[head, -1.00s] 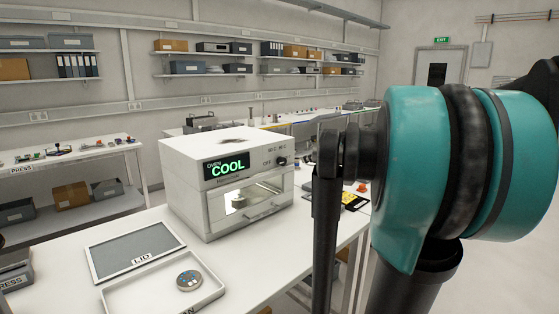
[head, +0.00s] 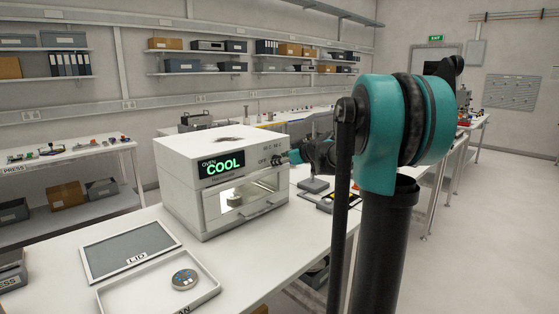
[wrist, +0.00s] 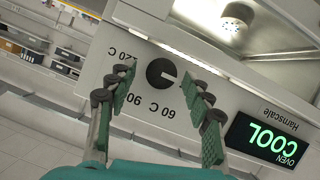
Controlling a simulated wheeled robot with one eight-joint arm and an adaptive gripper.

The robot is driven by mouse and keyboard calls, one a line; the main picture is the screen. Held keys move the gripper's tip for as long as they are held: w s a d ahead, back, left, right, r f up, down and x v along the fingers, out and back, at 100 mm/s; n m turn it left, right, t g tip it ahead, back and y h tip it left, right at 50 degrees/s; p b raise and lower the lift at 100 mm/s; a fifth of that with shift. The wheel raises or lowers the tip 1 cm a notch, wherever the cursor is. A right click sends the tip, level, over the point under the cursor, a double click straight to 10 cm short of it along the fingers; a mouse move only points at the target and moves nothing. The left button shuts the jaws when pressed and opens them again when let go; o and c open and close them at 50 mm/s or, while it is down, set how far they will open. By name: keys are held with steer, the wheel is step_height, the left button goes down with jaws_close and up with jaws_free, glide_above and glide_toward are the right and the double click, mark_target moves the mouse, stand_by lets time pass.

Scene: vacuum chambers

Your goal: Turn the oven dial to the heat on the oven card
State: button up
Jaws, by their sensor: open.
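The white oven (head: 178,190) stands on the table, and its green display (head: 222,164) reads COOL. In the wrist view the oven face is upside down, with the round dark dial (wrist: 161,72) and the marks 120 C, 90 C and 60 C around it. The dial's exact setting is unclear. My gripper (wrist: 158,84) is open, its fingers on either side of the dial in the picture; contact cannot be told. In the head view my gripper (head: 287,157) is at the oven's upper right front. I cannot make out a readable oven card.
The oven window (head: 222,205) is lit, with a pale object inside. A tray (head: 128,300) holding a round disc (head: 185,279) and a grey lid (head: 130,250) lie in front. A dark stand (head: 314,185) and flat items are right of the oven.

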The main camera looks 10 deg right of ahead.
steer(key=shift+w+a+f, duration=0.15)
steer(key=shift+w+a, duration=0.05)
steer(key=shift+w, duration=0.05)
steer(key=shift+c, duration=0.3)
steer(key=c, duration=1.1)
steer(key=shift+m, duration=0.3)
steer(key=shift+w+d+f+m+g+y, duration=0.2)
steer(key=shift+m+y, duration=1.35)
steer(key=shift+m, duration=1.4)
steer(key=shift+d+f+m+g+y, duration=0.2)
steer(key=shift+m+y, duration=1.3)
steer(key=shift+m, duration=1.5)
steer(key=shift+w+d+f+m+g+y, duration=0.15)
steer(key=shift+m+g+y, duration=0.15)
steer(key=shift+m+y, duration=1.95)
steer(key=shift+a+m+h, duration=0.1)
steer(key=shift+m+h, duration=0.6)
steer(key=shift+m, duration=0.1)
